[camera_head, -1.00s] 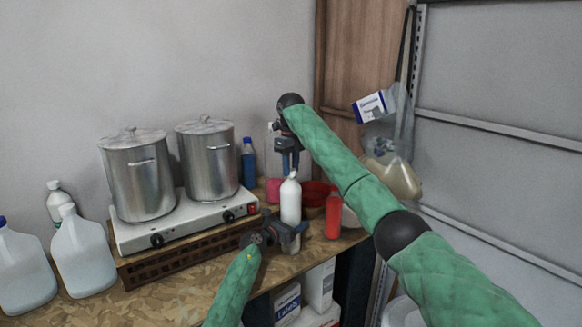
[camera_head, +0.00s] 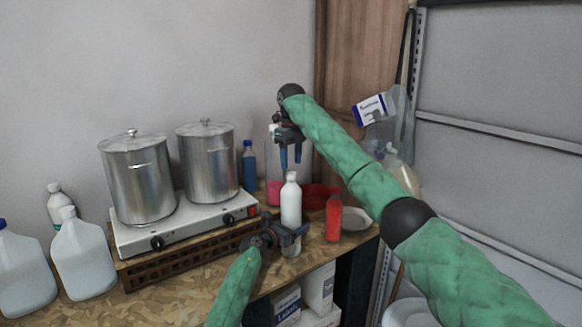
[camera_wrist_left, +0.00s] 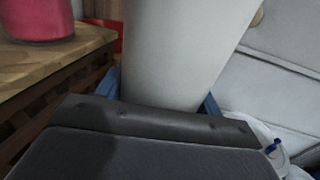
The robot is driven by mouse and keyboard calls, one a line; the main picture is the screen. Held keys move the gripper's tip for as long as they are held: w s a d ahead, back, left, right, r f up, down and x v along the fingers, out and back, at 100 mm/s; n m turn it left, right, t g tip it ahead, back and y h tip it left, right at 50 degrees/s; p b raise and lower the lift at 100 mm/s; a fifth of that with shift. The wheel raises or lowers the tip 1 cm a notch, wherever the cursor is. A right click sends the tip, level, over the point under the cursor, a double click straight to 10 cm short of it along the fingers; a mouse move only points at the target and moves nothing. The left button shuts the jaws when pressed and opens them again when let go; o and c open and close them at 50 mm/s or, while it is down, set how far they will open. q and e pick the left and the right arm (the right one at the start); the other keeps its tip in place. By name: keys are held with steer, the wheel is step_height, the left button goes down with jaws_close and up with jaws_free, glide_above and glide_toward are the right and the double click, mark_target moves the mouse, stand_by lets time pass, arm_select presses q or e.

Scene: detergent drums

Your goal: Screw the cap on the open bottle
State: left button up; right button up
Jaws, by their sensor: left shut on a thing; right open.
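The white bottle (camera_head: 291,205) stands upright near the front edge of the wooden table. Its narrow white top (camera_head: 291,177) shows, but I cannot tell whether this is a cap or the bare neck. My left gripper (camera_head: 296,238) is shut on the bottle's lower body from the front left. In the left wrist view, the bottle's pale body (camera_wrist_left: 180,50) stands between the blue fingers and fills the middle. My right gripper (camera_head: 291,157) is open just above the bottle's top, fingers pointing down, with nothing visible between them.
A red bottle (camera_head: 333,218), a red bowl (camera_head: 318,194) and a pale bowl (camera_head: 356,220) are close on the right. A blue bottle (camera_head: 249,165) and a pink container (camera_head: 273,190) stand behind. A hotplate (camera_head: 190,222) with two steel pots is on the left.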

steer(key=shift+r, duration=0.45)
steer(key=shift+c, duration=0.2)
